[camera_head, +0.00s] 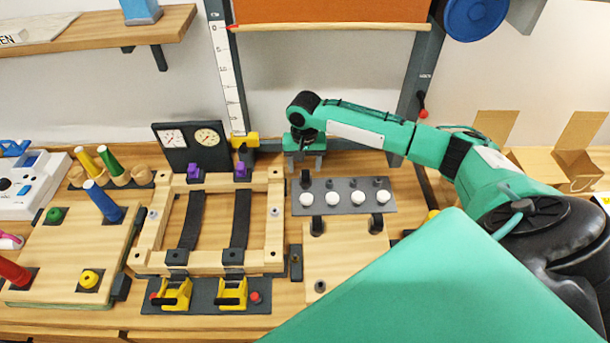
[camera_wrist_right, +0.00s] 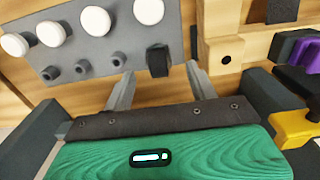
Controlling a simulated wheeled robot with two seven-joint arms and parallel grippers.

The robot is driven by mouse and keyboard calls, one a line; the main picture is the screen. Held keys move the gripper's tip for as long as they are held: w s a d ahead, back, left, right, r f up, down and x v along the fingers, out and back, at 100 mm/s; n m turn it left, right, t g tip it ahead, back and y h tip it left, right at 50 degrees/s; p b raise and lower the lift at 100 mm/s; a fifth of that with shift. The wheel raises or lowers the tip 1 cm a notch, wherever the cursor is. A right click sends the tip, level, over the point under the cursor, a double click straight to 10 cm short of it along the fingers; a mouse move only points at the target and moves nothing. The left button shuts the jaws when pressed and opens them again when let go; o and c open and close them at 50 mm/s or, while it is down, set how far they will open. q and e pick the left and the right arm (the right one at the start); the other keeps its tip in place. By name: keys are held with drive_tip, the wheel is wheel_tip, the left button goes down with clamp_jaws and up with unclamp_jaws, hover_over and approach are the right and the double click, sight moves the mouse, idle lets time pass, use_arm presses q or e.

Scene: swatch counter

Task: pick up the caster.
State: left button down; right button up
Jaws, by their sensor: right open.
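A small black caster (camera_head: 305,180) sits at the left end of the back row on the grey panel (camera_head: 343,210). In the right wrist view the caster (camera_wrist_right: 158,60) shows just beyond and between the fingertips, with a gap on either side. My right gripper (camera_head: 304,166) is open and empty, pointing down at the panel's back left corner. Its two grey fingers (camera_wrist_right: 159,75) stand apart in the wrist view; I cannot tell how far above the caster they are. My left gripper is not in view.
Several white knobs (camera_head: 332,199) stand in front of the caster. Two dark wheel-like parts (camera_head: 317,226) (camera_head: 377,223) sit at the panel's front edge. A wooden frame (camera_head: 274,215) with purple and yellow clamps is close on the left. Gauges (camera_head: 190,147) stand behind it.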

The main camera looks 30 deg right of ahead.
sight(306, 172)
drive_tip(key=f+p, duration=0.1)
drive_tip(key=f, duration=0.1)
drive_tip(key=f+p, duration=0.1)
drive_tip(key=f, duration=0.1)
drive_tip(key=shift+w+d+f, duration=0.1)
drive_tip(key=shift+w+d, duration=0.05)
drive_tip(key=shift+d, duration=0.05)
drive_tip(key=shift+f, duration=0.35)
drive_tip(key=c, duration=1.1)
